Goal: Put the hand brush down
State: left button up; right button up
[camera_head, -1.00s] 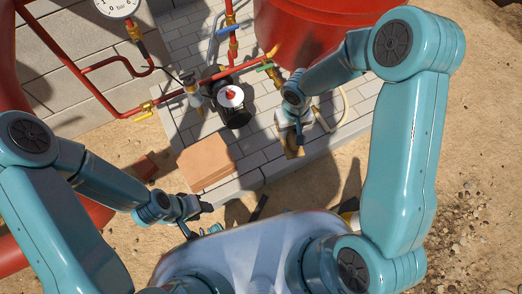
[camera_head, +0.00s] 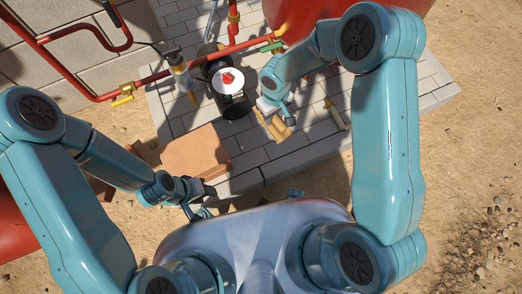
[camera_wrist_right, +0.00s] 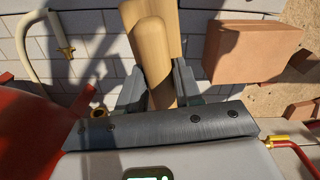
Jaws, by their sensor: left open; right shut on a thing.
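The hand brush (camera_head: 272,126) shows as a pale wooden piece under my right gripper (camera_head: 277,108) in the head view, over the grey paving beside the black pump. In the right wrist view its wooden handle (camera_wrist_right: 153,55) stands between the two dark fingers of my right gripper (camera_wrist_right: 157,90), which is shut on it. A second pale wooden part shows behind the handle. I see no bristles, and I cannot tell whether the brush touches the paving. My left gripper (camera_head: 205,198) is open and empty, near the paving's front edge.
A terracotta-coloured block (camera_head: 195,152) lies on the paving (camera_head: 290,150) left of the brush. The black pump (camera_head: 231,95) with a red-centred top and the red pipes (camera_head: 75,78) stand behind. A large red tank is at the back. Sandy ground (camera_head: 455,150) lies right.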

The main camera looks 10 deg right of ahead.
aim_at(263, 125)
jog(key=shift+n, duration=0.9)
jog(key=a+f+b, duration=0.1)
jog(key=f, duration=0.2)
jog(key=w+a+f+b, duration=0.1)
jog(key=f+b, duration=0.1)
jog(key=f, duration=0.1)
jog(key=a+f+b, duration=0.1)
jog(key=f+b, duration=0.1)
jog(key=f, duration=0.1)
jog(key=shift+w, duration=0.15)
jog(key=shift+n, duration=0.3)
jog(key=f+b, duration=0.2)
jog(key=f, duration=0.5)
jog(key=f+b, duration=0.3)
jog(key=f, duration=0.4)
jog(key=f+b, duration=0.3)
jog(key=f, duration=0.4)
jog(key=shift+w+a+f, duration=0.15)
jog(key=shift+a, duration=0.15)
pick_arm(q)
notch_tip(263, 125, down, 15)
jog(key=w+a, duration=0.1)
jog(key=shift+a+f+n+t, duration=0.15)
jog(key=shift+a+n+t, duration=0.1)
jog(key=shift+n+t, duration=0.05)
jog(key=shift+f, duration=0.1)
